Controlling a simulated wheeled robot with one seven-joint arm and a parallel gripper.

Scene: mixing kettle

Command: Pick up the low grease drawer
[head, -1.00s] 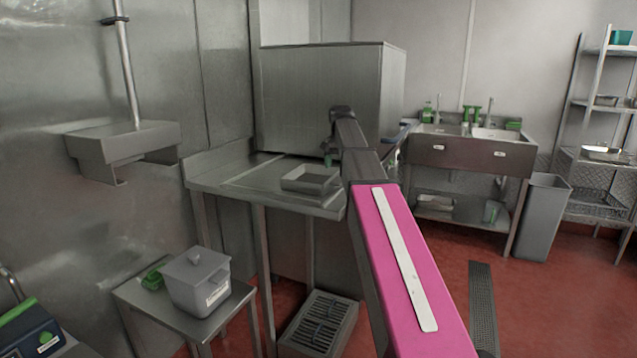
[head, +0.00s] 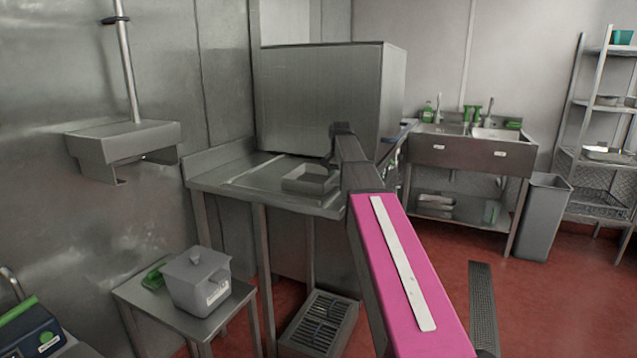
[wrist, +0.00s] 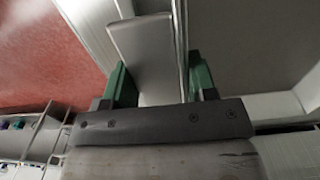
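The low grease drawer appears to be the shallow grey open tray (head: 308,182) on the steel table in the head view. My gripper (head: 327,164) is at the tray's back right side, small and partly hidden by my arm. In the wrist view my gripper (wrist: 161,82) has its two green fingers spread apart. A flat grey piece (wrist: 145,45) and a thin upright edge show between the fingers, probably part of the tray. The fingers do not appear closed on it; I cannot tell whether they touch it.
The steel table (head: 225,183) carries the tray, with a large steel box (head: 315,100) behind it. A lidded grey container (head: 198,282) stands on a low stand at front left. A slotted floor unit (head: 320,322) sits below. A sink (head: 470,150) and bin (head: 543,215) are at right.

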